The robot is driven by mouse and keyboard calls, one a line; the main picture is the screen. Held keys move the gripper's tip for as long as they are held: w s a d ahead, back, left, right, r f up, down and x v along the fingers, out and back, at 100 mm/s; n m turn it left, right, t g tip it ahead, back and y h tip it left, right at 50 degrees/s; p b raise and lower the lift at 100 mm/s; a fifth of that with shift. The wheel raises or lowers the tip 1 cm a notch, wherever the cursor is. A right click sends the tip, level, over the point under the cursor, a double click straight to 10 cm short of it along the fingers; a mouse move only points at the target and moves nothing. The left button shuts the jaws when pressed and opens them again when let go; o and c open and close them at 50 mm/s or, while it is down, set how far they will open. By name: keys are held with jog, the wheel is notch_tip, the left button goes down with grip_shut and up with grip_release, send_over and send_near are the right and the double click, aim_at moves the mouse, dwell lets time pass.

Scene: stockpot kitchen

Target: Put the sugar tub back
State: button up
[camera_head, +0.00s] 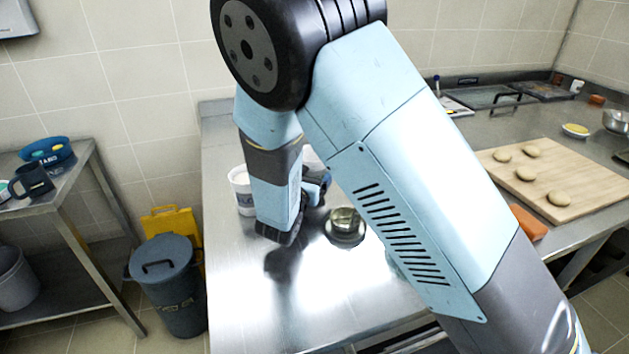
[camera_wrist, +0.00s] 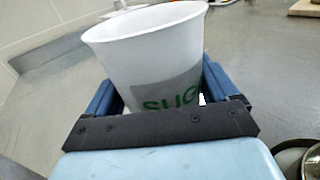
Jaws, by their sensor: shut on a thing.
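The sugar tub (camera_wrist: 150,55) is a white tub with green letters reading "SUG". In the wrist view it sits between the two blue fingers of my gripper (camera_wrist: 158,90), which is shut on it. Its open rim faces up and its lower part is hidden by the gripper. In the head view my gripper (camera_head: 317,187) is over the steel counter, mostly behind my arm. A pale part of the tub (camera_head: 312,158) shows just behind it. I cannot tell whether the tub touches the counter.
Another white tub (camera_head: 241,190) stands left of my arm on the steel counter (camera_head: 235,290). A round metal container (camera_head: 345,225) is close to my gripper. A wooden board (camera_head: 565,170) with several round pieces lies right. A grey bin (camera_head: 168,285) stands left of the counter.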

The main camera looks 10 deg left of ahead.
jog(key=shift+f, duration=1.15)
jog(key=o, duration=0.9)
jog(key=shift+f, duration=0.1)
jog(key=shift+o, duration=0.2)
jog(key=s, duration=0.4)
jog(key=s+a, duration=0.1)
jog(key=s, duration=0.7)
jog(key=shift+a, duration=0.25)
jog(key=shift+w, duration=0.1)
